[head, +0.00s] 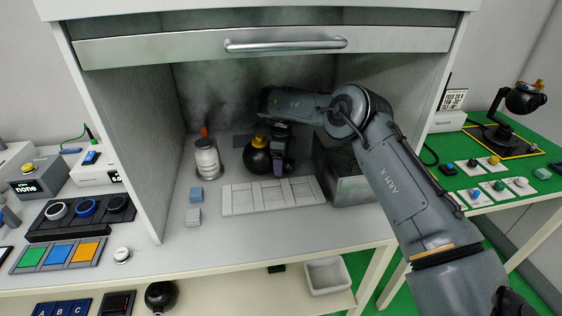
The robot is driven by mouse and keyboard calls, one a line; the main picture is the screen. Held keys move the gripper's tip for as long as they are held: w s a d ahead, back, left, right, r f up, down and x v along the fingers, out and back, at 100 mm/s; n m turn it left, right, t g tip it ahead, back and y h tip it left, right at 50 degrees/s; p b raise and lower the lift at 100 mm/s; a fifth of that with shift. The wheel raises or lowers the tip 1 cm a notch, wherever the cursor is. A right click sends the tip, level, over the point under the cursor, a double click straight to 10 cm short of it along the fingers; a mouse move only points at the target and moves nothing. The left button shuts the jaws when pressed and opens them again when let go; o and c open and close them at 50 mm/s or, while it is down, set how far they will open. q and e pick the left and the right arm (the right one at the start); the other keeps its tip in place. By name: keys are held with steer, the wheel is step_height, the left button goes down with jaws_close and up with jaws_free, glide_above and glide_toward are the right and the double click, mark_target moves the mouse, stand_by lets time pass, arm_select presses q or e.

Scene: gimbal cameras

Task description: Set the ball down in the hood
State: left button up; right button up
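A black ball with a yellow top (257,157) is inside the hood, on or just above its grey floor (222,175) towards the back. My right arm reaches into the hood from the right. My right gripper (279,163) is right beside the ball, pointing down and overlapping its right edge. Its fingers are dark and partly hidden, so I cannot tell whether they grip the ball or stand apart from it. The hood's front sash (150,46) with its metal handle is raised. My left gripper is not in view.
Another black ball (160,296) is below the bench.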

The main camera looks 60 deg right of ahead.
steer(key=shift+r, duration=0.1)
steer(key=shift+r+p, duration=1.2)
steer(key=shift+r, duration=1.6)
steer(key=shift+a+r, duration=0.1)
